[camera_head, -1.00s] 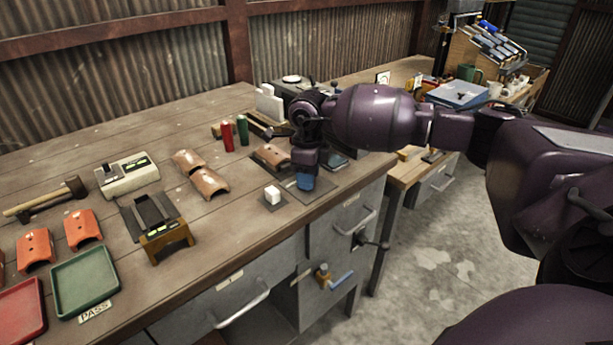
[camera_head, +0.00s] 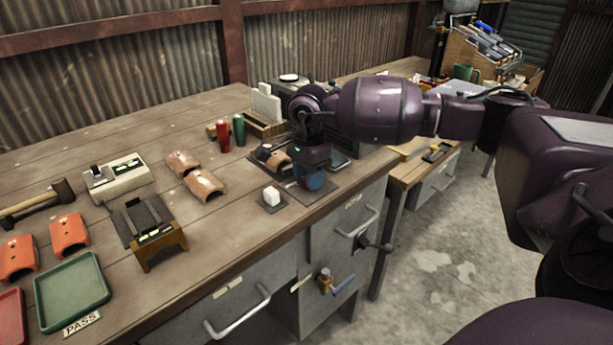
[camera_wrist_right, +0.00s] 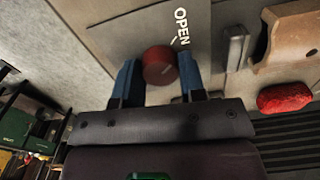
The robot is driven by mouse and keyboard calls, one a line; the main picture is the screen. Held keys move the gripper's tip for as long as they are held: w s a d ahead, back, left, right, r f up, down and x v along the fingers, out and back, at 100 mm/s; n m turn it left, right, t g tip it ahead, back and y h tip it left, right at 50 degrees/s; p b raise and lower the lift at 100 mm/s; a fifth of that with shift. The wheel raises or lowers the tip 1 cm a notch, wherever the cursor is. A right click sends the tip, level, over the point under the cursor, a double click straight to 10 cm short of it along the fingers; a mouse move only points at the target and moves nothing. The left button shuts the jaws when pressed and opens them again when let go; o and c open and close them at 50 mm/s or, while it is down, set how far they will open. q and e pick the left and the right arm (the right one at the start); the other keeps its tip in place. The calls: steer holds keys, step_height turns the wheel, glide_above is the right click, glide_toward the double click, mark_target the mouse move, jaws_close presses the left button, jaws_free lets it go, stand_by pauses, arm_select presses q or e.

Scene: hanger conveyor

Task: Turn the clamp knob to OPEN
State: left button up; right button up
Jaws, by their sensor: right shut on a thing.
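The clamp knob (camera_wrist_right: 160,65) is round and dark red in the right wrist view, on a grey plate. The word OPEN (camera_wrist_right: 180,26) is printed beside it, with a short white line between the word and the knob. My right gripper (camera_wrist_right: 159,76) has its blue fingers on either side of the knob, shut on it. In the head view my right gripper (camera_head: 311,181) points down at the plate near the bench's front edge and hides the knob. My left gripper is not in view.
A brown curved piece (camera_wrist_right: 290,42) and a red lump (camera_wrist_right: 285,97) lie right of the knob in the wrist view. Red and green cylinders (camera_head: 239,130) stand behind.

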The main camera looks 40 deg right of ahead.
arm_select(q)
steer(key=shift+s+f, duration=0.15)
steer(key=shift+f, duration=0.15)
arm_select(e)
steer(key=shift+n, duration=0.6)
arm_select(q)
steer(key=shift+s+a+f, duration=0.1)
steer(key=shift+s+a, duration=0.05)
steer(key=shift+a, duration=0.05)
arm_select(e)
steer(key=shift+r, duration=0.1)
steer(key=o, duration=0.9)
steer(key=shift+r, duration=0.45)
arm_select(q)
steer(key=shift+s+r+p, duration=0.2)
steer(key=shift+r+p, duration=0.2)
steer(key=shift+p, duration=0.1)
arm_select(e)
step_height(320, 180, up, 10)
steer(key=shift+f, duration=0.1)
